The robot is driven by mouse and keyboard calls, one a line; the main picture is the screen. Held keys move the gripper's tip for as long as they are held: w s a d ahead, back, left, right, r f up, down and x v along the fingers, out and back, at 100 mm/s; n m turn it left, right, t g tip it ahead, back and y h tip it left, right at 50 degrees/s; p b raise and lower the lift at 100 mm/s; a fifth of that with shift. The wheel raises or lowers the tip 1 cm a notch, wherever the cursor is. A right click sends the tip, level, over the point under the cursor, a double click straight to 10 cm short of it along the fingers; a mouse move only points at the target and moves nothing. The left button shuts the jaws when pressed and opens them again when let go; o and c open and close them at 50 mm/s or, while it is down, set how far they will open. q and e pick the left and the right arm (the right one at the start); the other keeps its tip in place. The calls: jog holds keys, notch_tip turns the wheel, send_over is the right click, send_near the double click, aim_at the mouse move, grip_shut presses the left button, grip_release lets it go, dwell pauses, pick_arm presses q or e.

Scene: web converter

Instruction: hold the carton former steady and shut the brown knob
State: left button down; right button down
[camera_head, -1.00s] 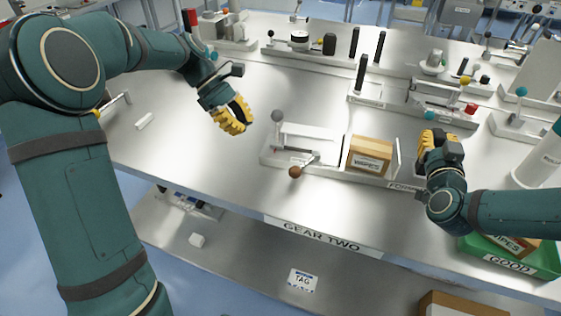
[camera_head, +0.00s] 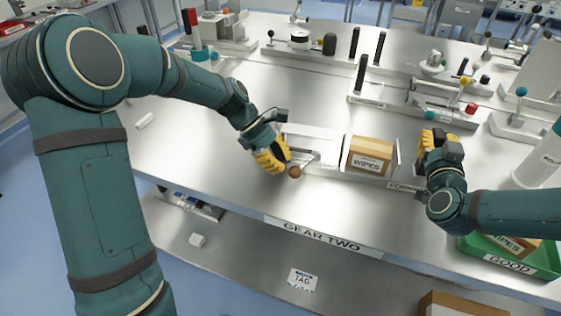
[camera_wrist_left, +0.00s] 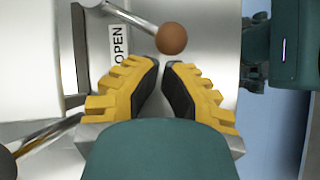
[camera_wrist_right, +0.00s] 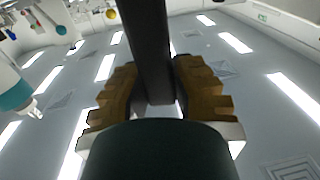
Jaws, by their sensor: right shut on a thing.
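The brown knob (camera_head: 295,171) is a ball on a thin metal lever at the front left of the carton former (camera_head: 325,171). My left gripper (camera_head: 284,162) is just left of the knob, its fingertips almost together with nothing between them. In the left wrist view the knob (camera_wrist_left: 171,38) sits just beyond the fingertips (camera_wrist_left: 164,65), beside an OPEN label (camera_wrist_left: 118,45). My right gripper (camera_head: 435,135) is at the former's right end. The right wrist view shows its fingers (camera_wrist_right: 155,85) shut on a dark bar (camera_wrist_right: 150,45).
A brown WIPES carton (camera_head: 370,155) stands in the former. A green GOOD tray (camera_head: 510,265) with a carton lies at the right front. A white bottle (camera_head: 542,160) stands at the right edge. Several fixtures with black handles stand behind. The table's left part is mostly clear.

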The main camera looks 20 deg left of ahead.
pick_arm(q)
jog(key=shift+s+d, duration=0.1)
jog(key=shift+d, duration=0.1)
dwell(0.3)
jog(key=shift+s+d+n, duration=0.1)
jog(key=shift+d+n, duration=0.05)
jog(key=shift+n, duration=0.25)
jog(key=shift+s+d+n+t, duration=0.25)
jog(key=shift+n+t, duration=0.15)
jog(key=shift+t, duration=0.2)
jog(key=shift+s+d+n+t, duration=0.6)
jog(key=shift+d+n+t, duration=0.15)
jog(key=shift+n, duration=0.35)
jog(key=d+n+t, duration=0.1)
jog(key=s+d+n+t+y, duration=0.1)
jog(key=d+n, duration=0.1)
jog(key=shift+n, duration=0.3)
jog(key=shift+d, duration=0.35)
jog(key=shift+d+f, duration=0.1)
jog(key=shift+d, duration=1.6)
